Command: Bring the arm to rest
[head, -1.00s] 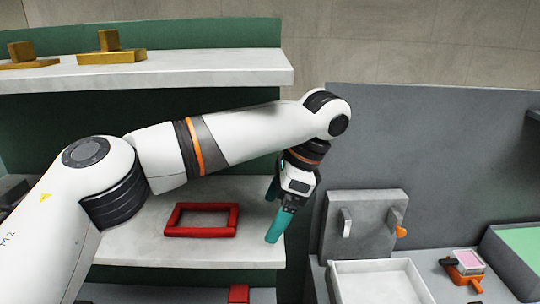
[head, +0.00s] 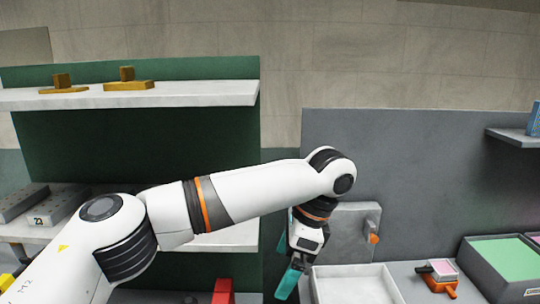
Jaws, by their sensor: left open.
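My left arm (head: 250,200) comes in from the lower left and reaches across the picture in front of the shelf. My left gripper (head: 288,252) hangs down at its end with teal fingers parted and nothing seen between them. It is just left of the white tray (head: 355,285) and in front of the grey press block (head: 350,225). My right gripper is not in view.
The upper shelf (head: 200,94) holds two brown wooden pieces (head: 128,80). The lower shelf (head: 225,238) has grey blocks (head: 58,205) at left. A red object (head: 222,291) shows below. At right are an orange-handled tool (head: 440,275) and a green-topped box (head: 505,260).

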